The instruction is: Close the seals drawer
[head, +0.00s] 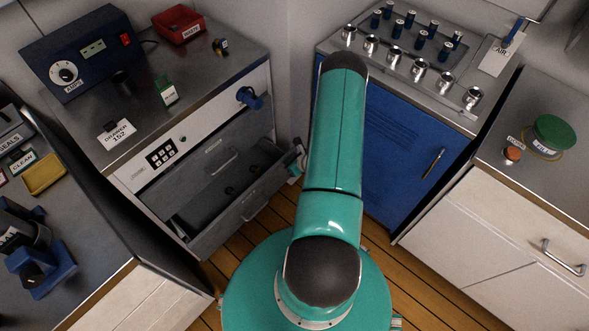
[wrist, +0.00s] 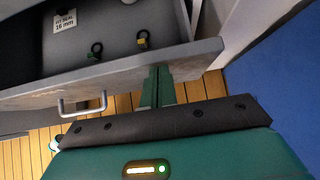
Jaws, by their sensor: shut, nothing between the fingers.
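The seals drawer (head: 254,211) is the lower drawer of the grey cabinet and stands pulled out. Its inside shows small dark rings. In the wrist view its grey front (wrist: 110,76) crosses the picture, with a bar handle (wrist: 82,106) at left. Inside lie a label reading 16 mm (wrist: 65,20) and tagged rings (wrist: 142,38). My gripper (head: 297,163) is at the right end of the drawer front. Its shut green fingers (wrist: 157,82) point at the outer face, right of the handle. I cannot tell whether they touch it.
The upper drawer (head: 212,152) looks shut. A keypad (head: 162,154) and blue knob (head: 249,97) are on the cabinet face. A blue cabinet door (head: 385,150) stands right of my arm.

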